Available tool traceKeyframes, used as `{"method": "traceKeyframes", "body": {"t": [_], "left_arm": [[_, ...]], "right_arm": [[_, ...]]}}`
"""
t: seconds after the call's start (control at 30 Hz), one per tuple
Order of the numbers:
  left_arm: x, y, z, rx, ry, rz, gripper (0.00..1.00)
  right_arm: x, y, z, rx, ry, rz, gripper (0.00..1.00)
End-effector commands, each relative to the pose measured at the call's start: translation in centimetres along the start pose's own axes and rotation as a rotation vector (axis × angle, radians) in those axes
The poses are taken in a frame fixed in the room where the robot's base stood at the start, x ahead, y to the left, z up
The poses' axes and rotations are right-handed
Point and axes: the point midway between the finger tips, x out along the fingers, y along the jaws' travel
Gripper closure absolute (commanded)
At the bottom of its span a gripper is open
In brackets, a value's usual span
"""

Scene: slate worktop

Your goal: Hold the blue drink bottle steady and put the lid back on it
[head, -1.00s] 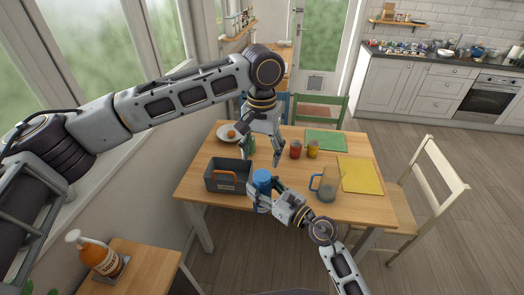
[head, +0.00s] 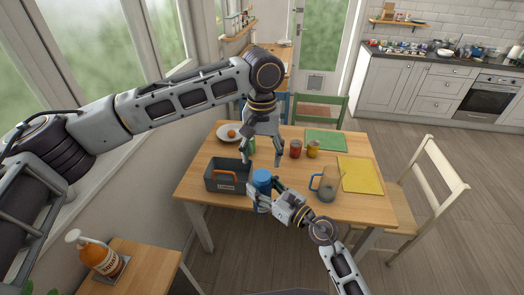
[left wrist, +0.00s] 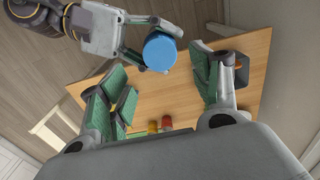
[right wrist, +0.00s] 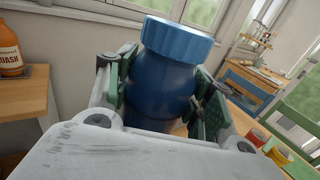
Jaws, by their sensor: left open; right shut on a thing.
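The dark blue drink bottle (right wrist: 160,92) stands upright in the right wrist view. Its lighter blue ribbed lid (right wrist: 178,40) sits on its top, looking level; whether it is screwed tight cannot be told. The lid also shows in the head view (head: 262,175) and from above in the left wrist view (left wrist: 160,52). My right gripper (head: 264,188) is shut on the bottle's body, a finger on each side below the lid. My left gripper (head: 262,161) is open and empty, pointing down, just above and behind the lid, apart from it.
A grey caddy with an orange handle (head: 224,187) stands left of the bottle. A jug with a blue handle (head: 327,186) is to the right. Red (head: 295,149) and yellow (head: 313,149) cups stand behind. A yellow mat (head: 360,175) and green mat (head: 326,140) lie on the table.

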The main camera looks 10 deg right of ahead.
Motion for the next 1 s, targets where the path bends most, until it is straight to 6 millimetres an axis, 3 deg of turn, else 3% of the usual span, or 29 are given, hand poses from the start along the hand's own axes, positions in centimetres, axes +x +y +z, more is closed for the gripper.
{"method": "traceKeyframes", "body": {"t": [0.6,1.0], "left_arm": [[6.2,0.0,0.0,0.000,-0.001,0.000,0.37],[7.3,0.0,0.0,0.000,0.000,0.001,0.37]], "right_arm": [[0.0,0.0,0.1,0.000,-0.002,0.000,1.00],[0.0,0.0,0.1,0.000,-0.002,0.000,1.00]]}}
